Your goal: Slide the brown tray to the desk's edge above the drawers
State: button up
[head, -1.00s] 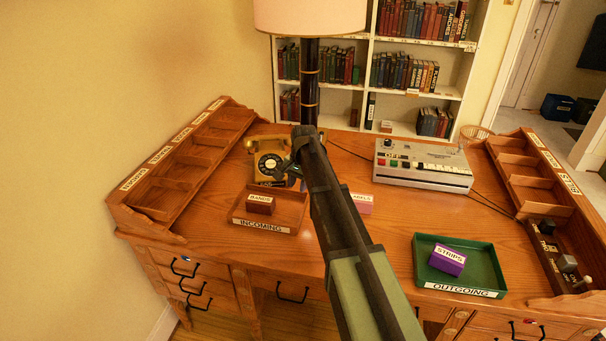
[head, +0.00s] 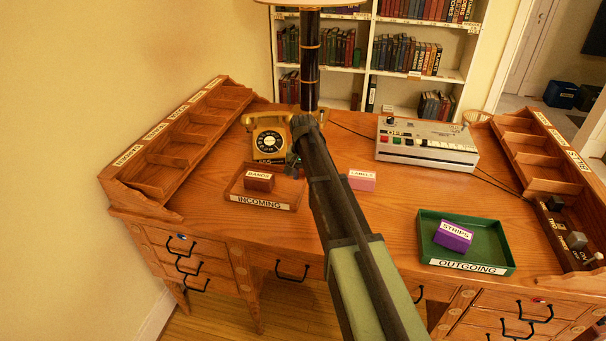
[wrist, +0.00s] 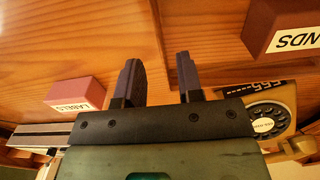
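The brown tray (head: 285,203), labelled INCOMING, lies on the desk (head: 350,225) left of centre, set back a little from the front edge above the drawers. A dark red box labelled BANDS (head: 259,182) sits in it. My gripper (head: 292,165) is just behind the tray's far right corner, in front of the telephone. In the wrist view my gripper (wrist: 158,75) is open, its two fingers apart with bare desk wood between them. The BANDS box (wrist: 285,28) shows at the upper right there. Whether a finger touches the tray cannot be told.
A gold telephone (head: 268,140) stands behind the tray. A pink LABELS box (head: 361,181) lies to its right. A green OUTGOING tray (head: 425,232) with a purple STRIPS box (head: 453,236) is at the right front. A wooden organizer (head: 150,190) borders the left. Drawers (head: 180,248) are below.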

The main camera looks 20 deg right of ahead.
aim_at(287, 194)
notch_tip(287, 194, down, 5)
jog(key=b, duration=0.3)
jog(key=shift+f+b, duration=0.1)
jog(key=shift+b, duration=0.2)
grip_shut()
dwell(1.0)
